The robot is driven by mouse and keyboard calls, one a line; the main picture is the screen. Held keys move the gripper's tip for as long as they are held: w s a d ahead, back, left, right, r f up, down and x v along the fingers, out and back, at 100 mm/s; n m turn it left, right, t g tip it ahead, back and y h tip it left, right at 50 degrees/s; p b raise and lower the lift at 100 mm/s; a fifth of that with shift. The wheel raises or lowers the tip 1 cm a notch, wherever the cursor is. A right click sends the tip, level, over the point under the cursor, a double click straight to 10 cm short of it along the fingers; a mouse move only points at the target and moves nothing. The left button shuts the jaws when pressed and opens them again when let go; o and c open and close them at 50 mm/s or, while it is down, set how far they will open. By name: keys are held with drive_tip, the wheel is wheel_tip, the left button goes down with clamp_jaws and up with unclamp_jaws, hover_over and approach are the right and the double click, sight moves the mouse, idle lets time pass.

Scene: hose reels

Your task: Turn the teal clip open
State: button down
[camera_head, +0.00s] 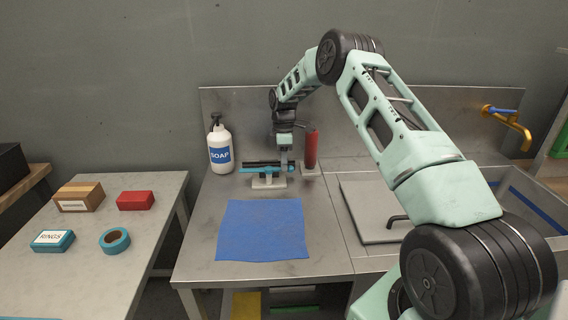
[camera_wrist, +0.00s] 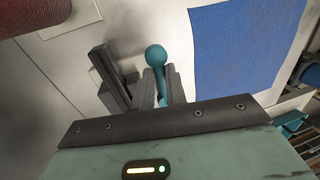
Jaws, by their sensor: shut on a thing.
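The teal clip (camera_head: 258,169) sits on a pale block on the steel counter, with a dark bar along its top. In the wrist view, the teal lever with a round knob (camera_wrist: 155,55) stands between the grey fingers of my gripper (camera_wrist: 161,86). My gripper is shut on this lever, with the knob sticking out beyond the fingertips. A dark grey bar (camera_wrist: 106,72) lies to the left of the fingers. In the head view my gripper (camera_head: 285,168) comes down from above at the clip's right part and hides some of it.
A red cylinder (camera_head: 311,150) stands close to the right of the clip, and a soap bottle (camera_head: 220,150) stands to its left. A flat blue mat (camera_head: 262,230) lies in front. A brass tap (camera_head: 512,122) is at the right. The side table (camera_head: 120,250) holds small boxes and tape.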

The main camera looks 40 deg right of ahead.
drive_tip(key=shift+d, duration=0.15)
idle(0.3)
drive_tip(key=c, duration=1.4)
unclamp_jaws()
drive_tip(key=shift+c, duration=0.2)
drive_tip(key=shift+r, duration=0.1)
drive_tip(key=w+d+r+b, duration=0.1)
drive_tip(key=w+r, duration=0.2)
drive_tip(key=r, duration=1.4)
drive_tip(key=shift+d, duration=0.35)
